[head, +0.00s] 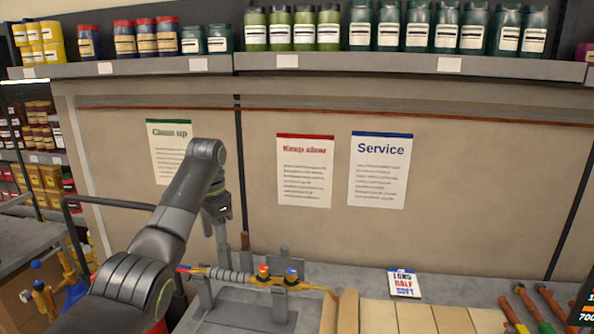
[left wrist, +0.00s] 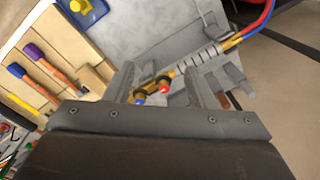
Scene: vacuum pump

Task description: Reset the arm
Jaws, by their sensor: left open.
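My left arm (head: 165,225) reaches in from the lower left of the head view, bent at a raised elbow. My left gripper (head: 218,226) points down above the back of the workbench, near a brass torch (head: 240,277) with red and blue knobs on a grey stand (head: 283,308). In the left wrist view my left gripper (left wrist: 160,84) is open, its two fingers apart. The torch (left wrist: 168,79) shows beyond and between them; I see no grip on it. My right gripper is not in view.
A book or box (head: 404,283) lies on the bench, with wooden boards (head: 418,318) in front and several handled tools (head: 530,308) at right. Posters (head: 305,170) hang on the back panel under a shelf (head: 330,64) of jars. The bench between stand and book looks clear.

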